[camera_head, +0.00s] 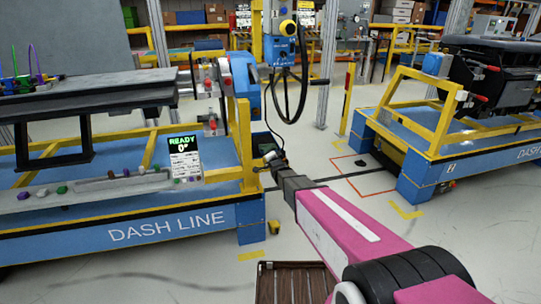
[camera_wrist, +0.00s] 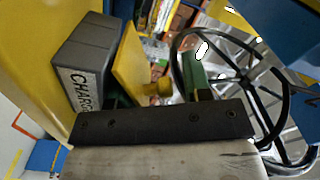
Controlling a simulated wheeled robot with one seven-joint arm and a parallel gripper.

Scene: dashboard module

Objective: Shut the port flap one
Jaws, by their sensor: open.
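In the wrist view a grey box (camera_wrist: 92,58) with a label reading "CHARG…" sits against a yellow post. A yellow plate (camera_wrist: 132,70), which looks like the port flap, stands out from the box, apart from its front. Which port number it is cannot be read. My gripper (camera_wrist: 158,88) is open, its dark green fingers on either side of the view's middle; the left finger is partly hidden by the plate. I cannot tell whether they touch. In the head view my gripper (camera_head: 272,157) is beside the yellow post of the left station, and the box is not clear there.
The blue "DASH LINE" base (camera_head: 180,228) is at the left, with a yellow frame post (camera_head: 243,150) near my gripper. A second blue station (camera_head: 440,170) is at the right. Open floor lies between.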

